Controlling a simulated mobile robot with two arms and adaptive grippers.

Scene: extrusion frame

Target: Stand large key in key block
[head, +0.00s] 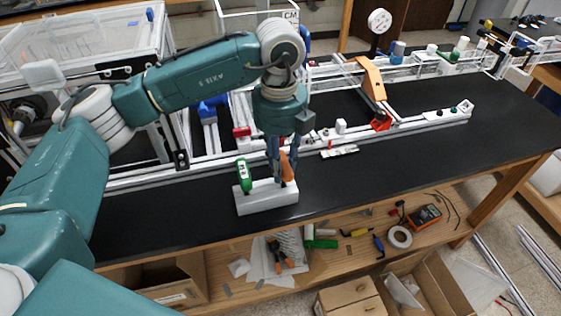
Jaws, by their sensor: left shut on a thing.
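The white key block (267,201) sits on the black bench top near its front edge. A green key (244,176) stands upright at the block's left end. My left gripper (281,172) points down over the right part of the block and is shut on an orange key (288,167). The orange key is roughly upright, with its lower end at the block's top. I cannot tell whether it is seated in a slot, as the fingers partly cover it. My right gripper is not in view.
Behind the block runs an aluminium extrusion frame (215,161) with a red part (242,132) and an orange bracket (372,80). A small metal piece (340,151) lies right of the gripper. The black bench top (400,165) is clear at right. A lower shelf holds tools.

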